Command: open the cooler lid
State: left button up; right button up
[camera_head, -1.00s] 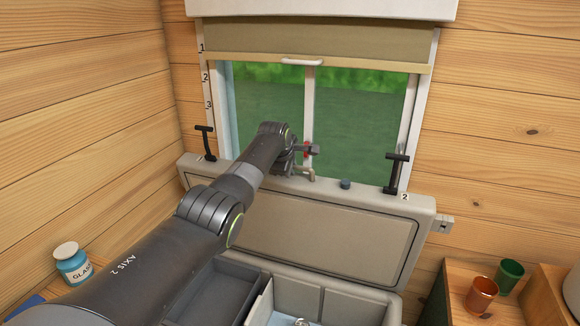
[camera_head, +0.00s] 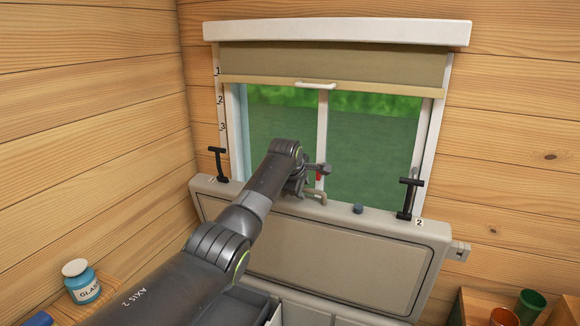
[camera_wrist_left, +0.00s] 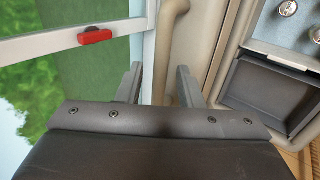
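The cooler lid (camera_head: 345,262) is a beige panel standing raised, leaning back below the window. Its upper edge carries a beige curved handle (camera_head: 318,195); the handle also shows in the left wrist view (camera_wrist_left: 172,22). My left gripper (camera_wrist_left: 158,82) has its two fingers apart, with the beige handle seen between and just beyond them; I cannot tell whether they touch it. In the head view the left gripper (camera_head: 312,178) is at the lid's top edge, partly hidden by its own wrist. The open cooler body (camera_head: 305,306) is below, mostly cut off. My right gripper is out of view.
Two black T-shaped latches (camera_head: 409,198) (camera_head: 218,163) stand near the lid's ends. A window with a red catch (camera_wrist_left: 96,36) is behind. A glass jar (camera_head: 82,284) stands on a shelf at left. Cups (camera_head: 530,304) stand on a wooden surface at right.

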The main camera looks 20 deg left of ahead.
pick_arm(q)
jog(key=b+v, duration=0.6)
jog(key=v, duration=0.9)
jog(key=shift+a, duration=0.1)
